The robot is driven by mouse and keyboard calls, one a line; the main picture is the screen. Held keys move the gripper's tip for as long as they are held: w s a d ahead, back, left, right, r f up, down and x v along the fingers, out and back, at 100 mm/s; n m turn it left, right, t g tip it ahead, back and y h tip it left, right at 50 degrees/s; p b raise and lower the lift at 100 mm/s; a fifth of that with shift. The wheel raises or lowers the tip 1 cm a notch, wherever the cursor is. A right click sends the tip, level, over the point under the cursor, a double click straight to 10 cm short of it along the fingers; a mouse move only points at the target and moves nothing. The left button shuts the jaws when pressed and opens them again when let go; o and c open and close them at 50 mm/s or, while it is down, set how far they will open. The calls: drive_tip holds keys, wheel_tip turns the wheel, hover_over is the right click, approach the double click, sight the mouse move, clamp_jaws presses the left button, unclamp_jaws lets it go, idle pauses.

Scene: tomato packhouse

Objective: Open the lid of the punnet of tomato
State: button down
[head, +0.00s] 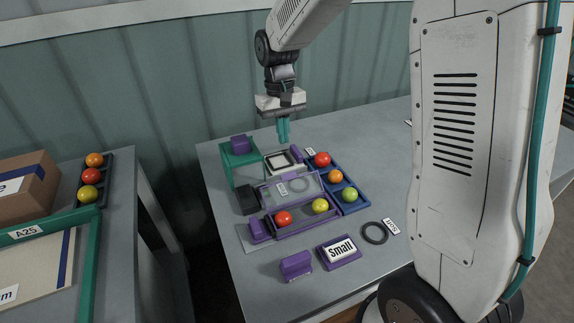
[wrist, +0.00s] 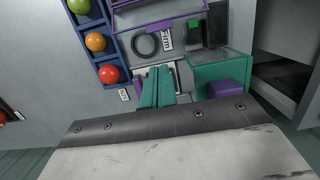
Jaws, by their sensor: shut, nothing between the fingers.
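The punnet (head: 302,225) is a purple tray on the table, holding a red tomato (head: 284,218) and a yellow-green tomato (head: 320,206). Its clear, purple-framed lid (head: 262,194) appears raised at the back of the tray, away from the tomatoes; a ring and label show through it. In the wrist view, part of the purple lid frame (wrist: 172,23) shows at the top. My gripper (head: 284,140) is shut and empty, pointing down behind the lid, above a white and black device. Its teal fingers (wrist: 160,72) are together in the wrist view and partly cover the device.
A blue tray (head: 366,200) of tomatoes stands right of the punnet. A green stand (head: 240,158) with a purple block and a black box (head: 247,200) are left. A "Small" sign (head: 338,252), purple block (head: 296,265) and black ring (head: 374,233) lie in front.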

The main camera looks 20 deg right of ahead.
sight(291, 187)
drive_tip(key=f, duration=1.1)
drive_tip(key=shift+s+a+f, duration=0.1)
drive_tip(key=shift+s+f, duration=0.2)
drive_tip(key=shift+f, duration=0.1)
drive_tip(key=shift+s+r, duration=0.4)
drive_tip(key=shift+r, duration=0.2)
drive_tip(key=shift+s+r, duration=0.4)
drive_tip(key=shift+r, duration=0.2)
drive_tip(key=shift+s+r, duration=0.5)
drive_tip(key=shift+s+r+t, duration=0.6)
drive_tip(key=shift+s+r, duration=0.15)
drive_tip(key=shift+s, duration=0.05)
drive_tip(key=shift+r, duration=0.1)
